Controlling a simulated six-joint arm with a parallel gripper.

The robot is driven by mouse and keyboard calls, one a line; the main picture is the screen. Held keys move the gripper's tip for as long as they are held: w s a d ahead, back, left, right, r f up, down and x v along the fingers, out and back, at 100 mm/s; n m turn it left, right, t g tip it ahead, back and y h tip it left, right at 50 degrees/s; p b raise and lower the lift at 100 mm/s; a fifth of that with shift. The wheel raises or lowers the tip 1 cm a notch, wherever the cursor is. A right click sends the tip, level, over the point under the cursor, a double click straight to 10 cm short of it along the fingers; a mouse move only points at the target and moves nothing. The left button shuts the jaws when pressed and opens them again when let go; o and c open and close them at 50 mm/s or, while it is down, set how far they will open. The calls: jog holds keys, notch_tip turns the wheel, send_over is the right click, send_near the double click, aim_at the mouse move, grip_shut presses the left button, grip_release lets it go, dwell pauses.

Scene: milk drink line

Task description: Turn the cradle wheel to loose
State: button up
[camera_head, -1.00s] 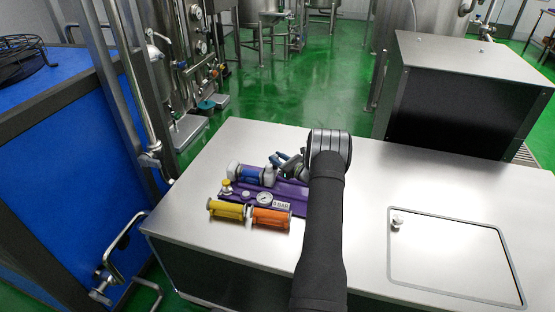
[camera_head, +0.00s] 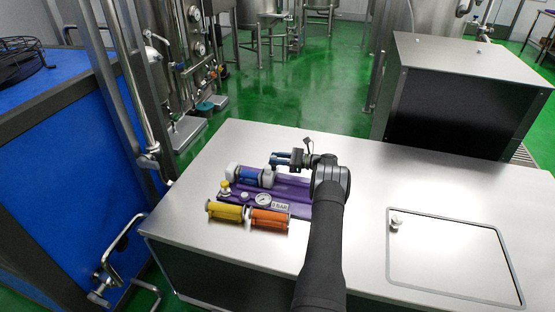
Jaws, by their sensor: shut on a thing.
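A purple cradle (camera_head: 290,190) lies on the steel table top. It carries a white-and-blue cylinder (camera_head: 250,175) along its back and a round gauge (camera_head: 263,199) at its front. A grey wheel (camera_head: 268,178) sits at the right end of the blue cylinder, partly covered by my gripper. My gripper (camera_head: 274,162) reaches in from the right, lying nearly level over the cradle, and its jaws are shut at the wheel. The contact itself is too small to see clearly. My arm hides the cradle's right end.
A yellow cylinder (camera_head: 225,212) and an orange cylinder (camera_head: 269,219) lie along the cradle's front. A yellow knob (camera_head: 225,187) stands at its left. A dark-fronted steel box (camera_head: 460,90) stands at the back right. The table's right side, with its hatch (camera_head: 450,258), is clear.

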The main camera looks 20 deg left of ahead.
jog(key=shift+g, duration=0.4)
jog(key=o, duration=1)
jog(key=d, duration=0.4)
jog(key=w+d, duration=0.1)
jog(key=d, duration=0.7)
jog(key=shift+w, duration=0.35)
jog(key=shift+a, duration=0.1)
jog(key=a, duration=0.4)
jog(key=s+a, duration=0.1)
jog(key=a, duration=0.6)
jog(key=shift+s+a, duration=0.35)
jog(key=shift+a, duration=0.05)
